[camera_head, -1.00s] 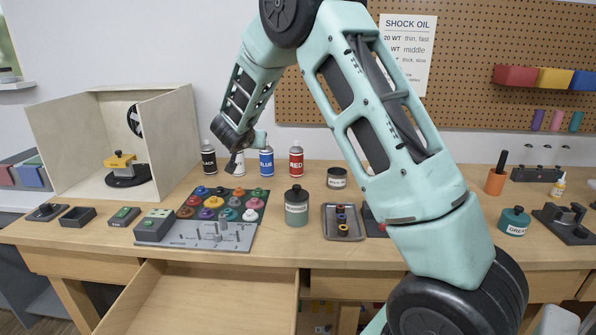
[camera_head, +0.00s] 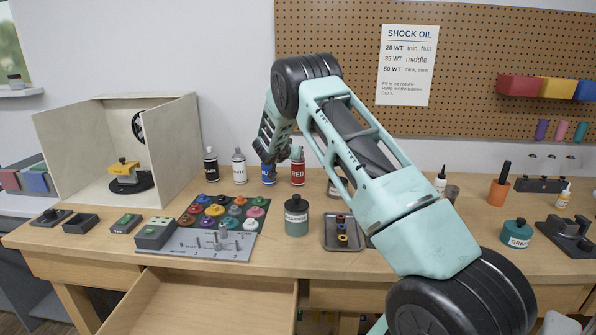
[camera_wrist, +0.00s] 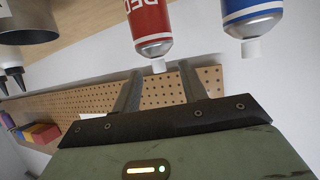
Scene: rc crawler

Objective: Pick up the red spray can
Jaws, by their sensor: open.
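The red spray can (camera_head: 298,172) stands upright at the back of the workbench, the rightmost in a row of spray cans. My gripper (camera_head: 283,168) is beside it, in front of the blue can (camera_head: 268,173), and partly covers both cans. In the wrist view the picture is upside down; the red can (camera_wrist: 151,22) hangs from the top, its white nozzle just beyond and between the two fingertips (camera_wrist: 158,76). The fingers are apart with nothing between them. The blue can (camera_wrist: 250,18) is to the right of it there.
A white can (camera_head: 239,168) and a black can (camera_head: 210,166) stand left of the blue one. A dark jar (camera_head: 297,216) and a tray (camera_head: 343,246) stand in front. An open wooden box (camera_head: 70,150) is at left. A pegboard (camera_head: 460,90) covers the wall behind.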

